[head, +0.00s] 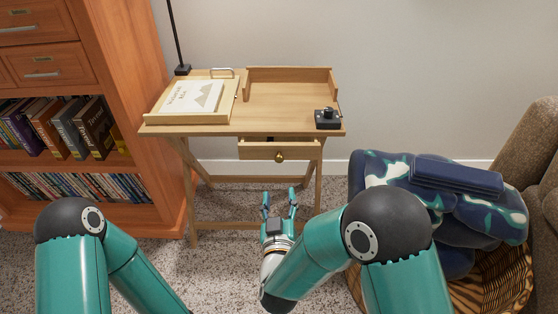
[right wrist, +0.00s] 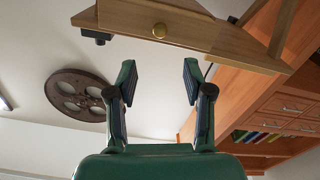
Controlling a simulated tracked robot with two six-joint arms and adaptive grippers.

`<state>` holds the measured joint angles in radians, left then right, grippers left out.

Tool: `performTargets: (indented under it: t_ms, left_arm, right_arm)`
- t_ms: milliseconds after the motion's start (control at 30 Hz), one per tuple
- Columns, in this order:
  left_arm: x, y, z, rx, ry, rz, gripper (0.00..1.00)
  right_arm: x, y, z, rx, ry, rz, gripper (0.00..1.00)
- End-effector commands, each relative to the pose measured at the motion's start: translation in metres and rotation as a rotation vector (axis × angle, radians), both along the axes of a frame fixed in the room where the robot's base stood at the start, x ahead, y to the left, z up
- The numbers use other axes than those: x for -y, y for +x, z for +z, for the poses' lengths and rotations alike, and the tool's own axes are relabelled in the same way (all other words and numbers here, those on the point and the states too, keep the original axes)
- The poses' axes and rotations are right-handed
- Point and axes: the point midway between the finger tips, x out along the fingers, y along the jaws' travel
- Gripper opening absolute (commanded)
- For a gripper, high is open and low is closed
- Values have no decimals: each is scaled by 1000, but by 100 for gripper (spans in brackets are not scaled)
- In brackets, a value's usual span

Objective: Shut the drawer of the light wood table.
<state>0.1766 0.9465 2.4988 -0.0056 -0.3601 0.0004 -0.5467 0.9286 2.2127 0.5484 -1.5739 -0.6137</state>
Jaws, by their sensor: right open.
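The light wood table (head: 285,95) stands against the wall on crossed legs. Its drawer (head: 255,150), with a round brass knob (head: 279,156), is pulled partly out, and a dark gap shows above its front. My right gripper (head: 279,200) is open and empty, below the drawer in the head view and apart from it. In the right wrist view the open fingers (right wrist: 160,80) point up toward the drawer front (right wrist: 200,38) and its knob (right wrist: 159,30), with a gap between. My left gripper is outside the picture; only that arm shows.
On the tabletop are a framed board (head: 195,98) and a small black joystick-like device (head: 327,118). A bookcase (head: 120,60) stands at left. A wicker basket (head: 500,285) with a blue patterned blanket (head: 385,170) stands at right. Carpet between is clear.

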Motion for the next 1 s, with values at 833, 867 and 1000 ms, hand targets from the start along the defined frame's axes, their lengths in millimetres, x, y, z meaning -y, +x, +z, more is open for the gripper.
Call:
performTargets:
  t_ms: [833, 867, 1000]
  left_arm:
    - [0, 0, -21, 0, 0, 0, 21]
    - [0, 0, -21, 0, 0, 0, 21]
    - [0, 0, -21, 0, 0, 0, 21]
  right_arm:
    - [0, 139, -2, -3, 1, 2, 51]
    - [0, 140, -1, -3, 1, 2, 51]
    - [0, 141, -1, -3, 1, 2, 51]
